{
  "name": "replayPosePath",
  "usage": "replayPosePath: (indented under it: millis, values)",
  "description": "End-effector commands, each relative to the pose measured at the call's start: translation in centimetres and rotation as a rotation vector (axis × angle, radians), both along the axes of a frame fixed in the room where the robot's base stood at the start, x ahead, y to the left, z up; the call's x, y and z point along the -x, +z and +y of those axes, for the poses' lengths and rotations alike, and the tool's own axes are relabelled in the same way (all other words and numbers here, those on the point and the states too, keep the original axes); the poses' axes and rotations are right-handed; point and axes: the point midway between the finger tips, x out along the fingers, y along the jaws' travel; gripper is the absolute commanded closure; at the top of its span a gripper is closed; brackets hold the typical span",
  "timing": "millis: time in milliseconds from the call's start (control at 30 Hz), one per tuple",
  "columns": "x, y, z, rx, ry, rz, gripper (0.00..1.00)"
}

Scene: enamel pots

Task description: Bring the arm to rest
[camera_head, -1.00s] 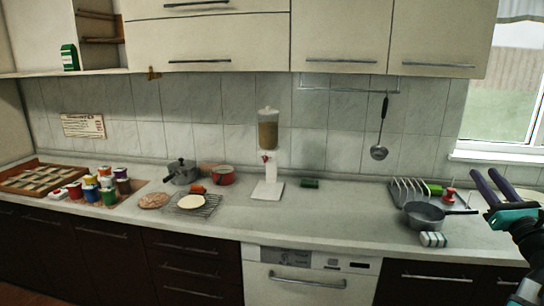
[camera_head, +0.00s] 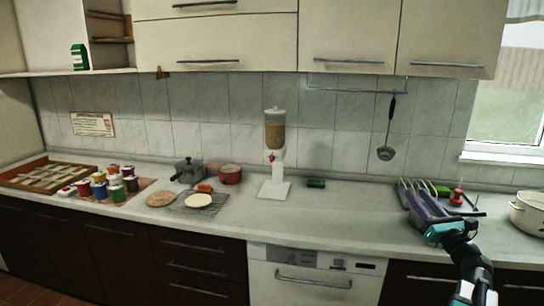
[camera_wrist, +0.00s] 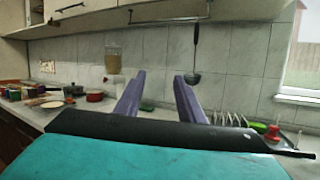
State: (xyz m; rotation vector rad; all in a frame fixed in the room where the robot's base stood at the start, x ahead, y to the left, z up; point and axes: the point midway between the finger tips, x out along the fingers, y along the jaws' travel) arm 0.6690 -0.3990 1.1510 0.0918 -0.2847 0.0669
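My gripper (camera_head: 418,198) is at the right of the head view, over the counter in front of the dish rack. In the wrist view its two purple fingers (camera_wrist: 160,78) stand apart with nothing between them, so it is open and empty. They point toward the tiled wall. The arm reaches up from the lower right corner.
The dish rack (camera_head: 401,190) and a white pot (camera_head: 530,214) are near the gripper. A ladle (camera_head: 387,152) hangs from the wall rail. The dispenser (camera_head: 274,160) stands mid-counter. Jars (camera_head: 114,188) and a red pot (camera_head: 230,174) are left. The counter (camera_head: 335,215) is clear in the middle.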

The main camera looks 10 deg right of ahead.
Motion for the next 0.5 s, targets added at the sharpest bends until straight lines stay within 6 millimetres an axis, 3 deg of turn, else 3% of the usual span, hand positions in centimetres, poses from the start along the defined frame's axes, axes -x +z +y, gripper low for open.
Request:
replayPosePath:
  millis: [33,200,500]
  values:
    - [-1.3,-1.9,1.8,-0.010,0.029,0.024,0.65]
    - [-4.4,-7.6,7.3,-0.017,0.114,0.109,0.65]
    - [-7.4,-18.1,17.6,0.038,0.269,0.274,0.65]
